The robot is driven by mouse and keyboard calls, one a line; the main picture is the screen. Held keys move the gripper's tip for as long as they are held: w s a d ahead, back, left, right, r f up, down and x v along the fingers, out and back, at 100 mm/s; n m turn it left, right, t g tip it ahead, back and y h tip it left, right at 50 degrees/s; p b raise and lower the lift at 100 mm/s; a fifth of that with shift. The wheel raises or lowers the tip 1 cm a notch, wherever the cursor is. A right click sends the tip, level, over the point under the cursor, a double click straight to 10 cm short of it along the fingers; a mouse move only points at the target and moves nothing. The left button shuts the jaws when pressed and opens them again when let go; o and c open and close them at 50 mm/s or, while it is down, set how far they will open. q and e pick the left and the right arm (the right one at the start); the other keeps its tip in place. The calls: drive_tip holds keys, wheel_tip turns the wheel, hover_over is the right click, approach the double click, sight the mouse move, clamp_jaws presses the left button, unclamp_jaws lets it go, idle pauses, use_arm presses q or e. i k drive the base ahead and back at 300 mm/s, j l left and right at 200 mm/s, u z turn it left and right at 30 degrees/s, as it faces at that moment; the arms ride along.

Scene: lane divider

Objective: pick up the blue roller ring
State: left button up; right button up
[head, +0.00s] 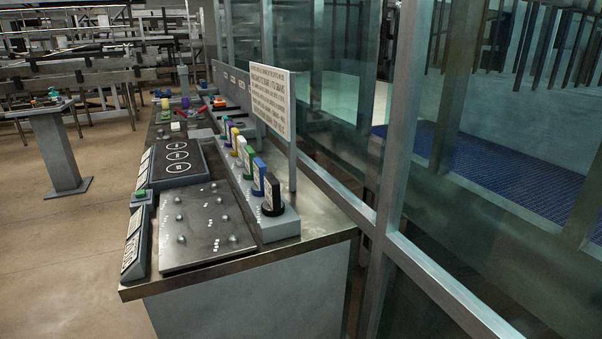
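No thing is clearly a blue roller ring from here. A blue upright piece (259,176) stands in a row of coloured pieces on a grey stepped rail along the right side of the counter. It is between a green piece (248,161) and a black piece (272,193) at the near end; I cannot tell whether it is a ring. A small blue item (186,102) also shows at the counter's far end, too small to make out. Neither of my grippers is in view.
The counter (248,255) holds a metal plate (204,226) with knobs, a dark three-circle panel (176,157) and slanted label blocks (134,240). A sign (270,98) rises behind the rail. Framed glass (340,130) borders the right. Open floor (60,260) lies left, around a pedestal (57,150).

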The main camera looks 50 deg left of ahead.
sight(260, 168)
drive_tip(key=i+u, duration=0.2)
drive_tip(key=u, duration=0.25)
drive_tip(key=i+l+u, duration=0.1)
drive_tip(key=u, duration=0.4)
drive_tip(key=i+l+u, duration=0.15)
drive_tip(key=u, duration=0.3)
drive_tip(key=i+l+u, duration=0.2)
drive_tip(key=u, duration=0.25)
drive_tip(key=i+l+u, duration=0.1)
drive_tip(key=l+u, duration=0.15)
drive_tip(key=u, duration=0.25)
